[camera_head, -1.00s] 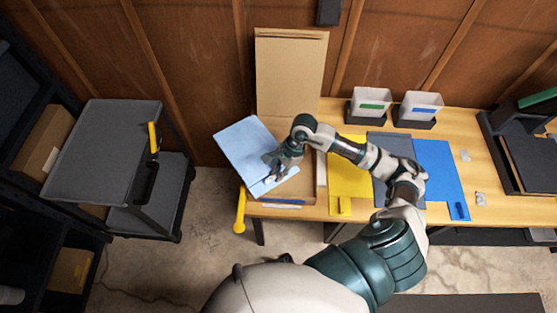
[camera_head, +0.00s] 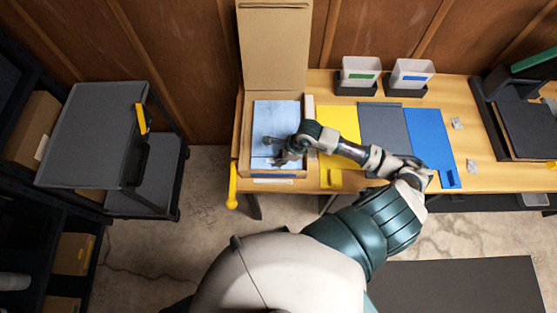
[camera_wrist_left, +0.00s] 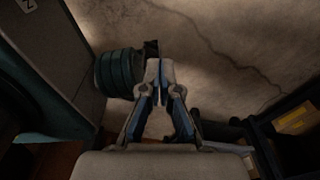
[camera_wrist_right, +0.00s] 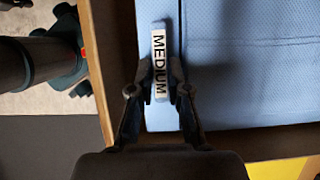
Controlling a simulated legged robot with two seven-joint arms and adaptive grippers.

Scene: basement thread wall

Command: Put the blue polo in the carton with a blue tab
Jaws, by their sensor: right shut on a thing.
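The folded light blue polo (camera_head: 283,111) lies flat within the walls of the open carton (camera_head: 246,130) at the left end of the table. Whether it rests on the bottom is unclear. A pale bluish strip (camera_head: 272,181) shows at the carton's front edge. My right gripper (camera_head: 283,157) is over the polo's near part. In the right wrist view it (camera_wrist_right: 161,90) is shut on the polo's edge at a white "MEDIUM" label (camera_wrist_right: 159,62). My left gripper (camera_wrist_left: 158,70) shows only in the left wrist view, shut and empty, over the floor.
Yellow (camera_head: 338,135), grey (camera_head: 384,135) and blue (camera_head: 430,140) flat pieces lie right of the carton. Two white bins (camera_head: 360,73) (camera_head: 411,75) stand behind them. A grey cart (camera_head: 92,135) stands left. The carton's lid (camera_head: 273,45) stands up at the back.

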